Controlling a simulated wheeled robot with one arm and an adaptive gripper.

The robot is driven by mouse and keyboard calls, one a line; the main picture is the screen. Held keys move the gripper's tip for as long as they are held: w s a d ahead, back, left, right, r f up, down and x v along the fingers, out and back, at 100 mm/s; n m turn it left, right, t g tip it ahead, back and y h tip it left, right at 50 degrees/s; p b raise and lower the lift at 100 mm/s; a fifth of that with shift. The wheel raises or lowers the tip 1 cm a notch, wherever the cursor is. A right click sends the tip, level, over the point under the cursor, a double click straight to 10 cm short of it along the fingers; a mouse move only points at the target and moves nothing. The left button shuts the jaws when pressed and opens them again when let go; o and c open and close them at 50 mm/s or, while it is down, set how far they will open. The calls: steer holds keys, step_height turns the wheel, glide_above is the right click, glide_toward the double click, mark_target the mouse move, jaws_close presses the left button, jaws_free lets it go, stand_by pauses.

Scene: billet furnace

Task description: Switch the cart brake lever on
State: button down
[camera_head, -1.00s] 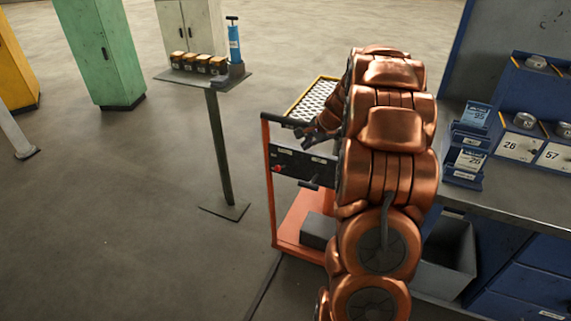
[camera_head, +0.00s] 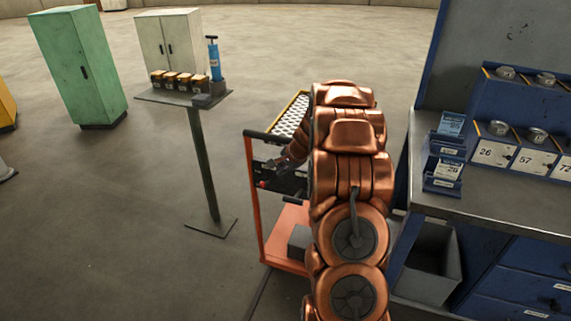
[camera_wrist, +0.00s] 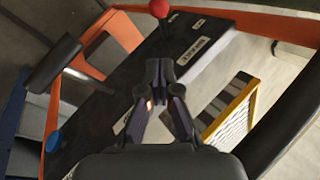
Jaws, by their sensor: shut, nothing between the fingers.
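The orange cart (camera_head: 256,200) stands in the middle, partly hidden behind my copper arm. A lever with a red ball knob (camera_wrist: 159,8) stands at the top of that view, on the panel's far part. A round blue knob (camera_wrist: 54,141) is at the lower left. My gripper (camera_wrist: 157,72) is shut and empty over the panel. Its tips are apart from the red knob in the picture. In the head view my gripper (camera_head: 270,176) covers part of the panel.
A mesh tray with a yellow rim (camera_head: 292,114) tops the cart. A pedestal table (camera_head: 175,98) with small boxes and a blue pump stands to the left. A blue workbench (camera_head: 470,210) and a grey bin (camera_head: 430,275) are close at right.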

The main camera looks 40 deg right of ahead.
steer(key=w+a+f, duration=0.1)
steer(key=a+f+p, duration=0.1)
steer(key=w+a+f, duration=0.1)
steer(key=f, duration=0.1)
steer(key=shift+w+a, duration=0.15)
steer(key=shift+w, duration=0.15)
steer(key=shift+f+b, duration=0.2)
steer(key=shift+b, duration=0.1)
steer(key=shift+s+a+f+b, duration=0.1)
steer(key=shift+b, duration=0.45)
